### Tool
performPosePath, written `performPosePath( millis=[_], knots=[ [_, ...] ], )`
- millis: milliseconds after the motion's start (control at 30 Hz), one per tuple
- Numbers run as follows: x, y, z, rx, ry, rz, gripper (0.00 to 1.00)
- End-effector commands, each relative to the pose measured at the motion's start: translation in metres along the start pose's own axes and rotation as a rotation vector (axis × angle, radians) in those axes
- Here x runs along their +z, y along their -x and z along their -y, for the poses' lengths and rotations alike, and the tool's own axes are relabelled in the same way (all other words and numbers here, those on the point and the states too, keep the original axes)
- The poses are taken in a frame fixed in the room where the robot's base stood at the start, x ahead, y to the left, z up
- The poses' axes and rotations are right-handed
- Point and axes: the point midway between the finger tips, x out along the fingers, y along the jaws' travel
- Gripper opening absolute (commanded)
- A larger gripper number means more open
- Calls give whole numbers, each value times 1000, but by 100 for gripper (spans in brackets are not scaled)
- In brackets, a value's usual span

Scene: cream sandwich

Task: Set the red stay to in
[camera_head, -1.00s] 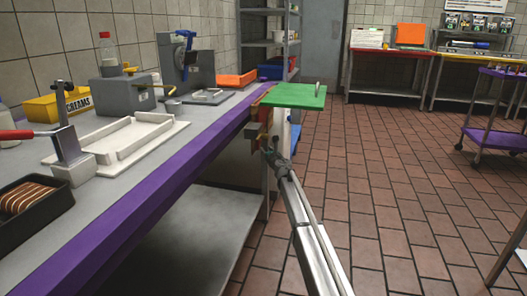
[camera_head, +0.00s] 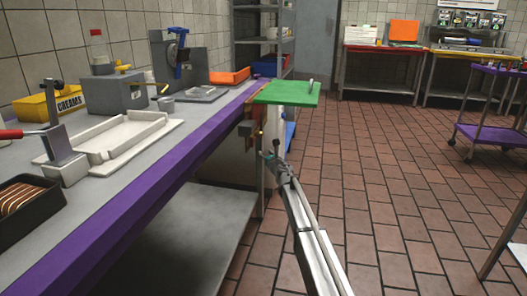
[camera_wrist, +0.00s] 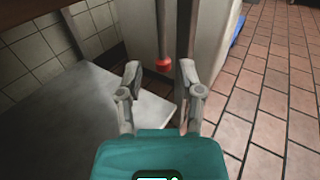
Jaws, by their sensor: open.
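A red-tipped rod (camera_wrist: 164,64), which looks like the red stay, hangs down under the counter end in the wrist view. Its red end shows between and just beyond my fingertips, with no clear contact. My gripper (camera_wrist: 159,72) is open and empty, one finger on each side of the red end in the picture. In the head view my gripper (camera_head: 268,156) is below the green flap (camera_head: 286,93), at the counter's end. A brownish-red bracket (camera_head: 249,133) shows under the flap. The stay itself cannot be made out clearly there.
The purple-edged counter (camera_head: 150,185) runs along the left, holding a white tray, grey machines and a yellow creams box (camera_head: 55,103). A grey lower shelf (camera_head: 185,235) lies under it. A white panel stands beside my gripper. Tiled floor (camera_head: 400,190) is open to the right.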

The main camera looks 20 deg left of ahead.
Motion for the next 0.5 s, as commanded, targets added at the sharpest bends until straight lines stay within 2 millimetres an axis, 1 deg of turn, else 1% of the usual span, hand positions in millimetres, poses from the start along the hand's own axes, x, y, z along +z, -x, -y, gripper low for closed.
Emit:
performPosePath(
  millis=[33,200,333,500],
  knots=[
    [0,13,-1,0,0,0,48],
    [0,36,-1,0,0,0,48],
    [0,47,-1,-1,0,0,48],
    [0,53,-1,0,0,0,48]
  ],
)
